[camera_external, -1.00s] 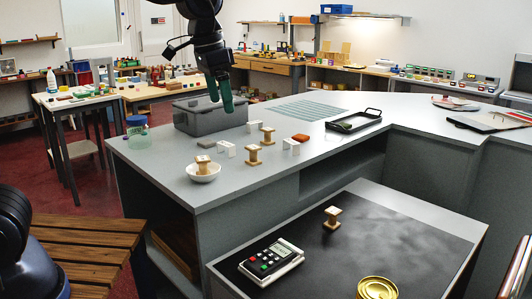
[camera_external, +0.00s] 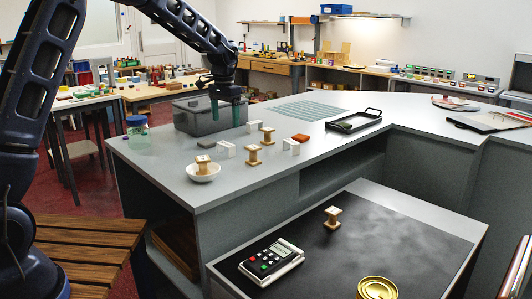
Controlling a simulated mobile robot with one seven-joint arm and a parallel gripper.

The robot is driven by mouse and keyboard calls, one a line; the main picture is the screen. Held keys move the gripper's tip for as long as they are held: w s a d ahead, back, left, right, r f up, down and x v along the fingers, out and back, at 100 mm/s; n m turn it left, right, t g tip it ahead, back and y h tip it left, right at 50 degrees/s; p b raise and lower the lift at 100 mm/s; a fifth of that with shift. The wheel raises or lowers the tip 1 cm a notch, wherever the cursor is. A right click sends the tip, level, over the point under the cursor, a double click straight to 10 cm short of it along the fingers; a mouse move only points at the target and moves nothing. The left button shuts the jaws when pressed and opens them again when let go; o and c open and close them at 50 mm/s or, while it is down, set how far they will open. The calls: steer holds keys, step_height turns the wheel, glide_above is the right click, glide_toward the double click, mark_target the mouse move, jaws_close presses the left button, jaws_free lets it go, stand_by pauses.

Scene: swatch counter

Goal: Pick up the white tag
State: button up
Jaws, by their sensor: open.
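Small white pieces that could be the white tag stand on the grey counter: one (camera_external: 225,150) left of the middle, one (camera_external: 287,145) against an orange-red block, and one (camera_external: 253,126) farther back. I cannot tell which is the tag. My gripper (camera_external: 226,113) is open, with green fingers pointing down and apart. It appears above the counter, in front of or over the grey bin, and nothing shows between its fingers.
Wooden spools (camera_external: 254,155) stand among the white pieces, one in a white bowl (camera_external: 203,174). A grey bin (camera_external: 187,120), a clear jar (camera_external: 139,138) and a black tray (camera_external: 355,122) stand nearby.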

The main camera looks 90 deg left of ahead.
mark_target(226, 144)
steer(key=shift+s+a+f, duration=0.15)
steer(key=shift+a+f, duration=0.05)
steer(key=shift+f, duration=0.1)
step_height(226, 144, down, 10)
steer(key=shift+a+f, duration=0.15)
steer(key=shift+f, duration=0.1)
steer(key=shift+c, duration=0.4)
steer(key=c, duration=1)
